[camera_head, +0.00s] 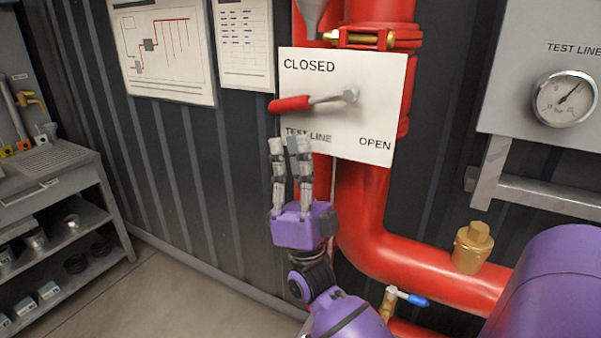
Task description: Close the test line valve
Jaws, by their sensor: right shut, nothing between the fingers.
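The test line valve's lever (318,100) is in front of a white plate (370,125). Its red grip (290,104) points left, tilted slightly down from its pivot at the right. The plate reads CLOSED at upper left, OPEN at lower right and TEST LINE at lower left, partly covered by my gripper. My right gripper (291,143) is purple with grey fingers pointing up. Its fingertips show just below the red grip, with a small gap in the picture. The fingers are shut with nothing held. My left gripper is not in view.
A large red pipe (362,210) runs down behind the plate and bends right. A brass fitting (472,248) and a small blue-handled valve (408,297) are at lower right. A gauge (565,98) is on a grey panel at right. A shelf unit (60,190) stands left.

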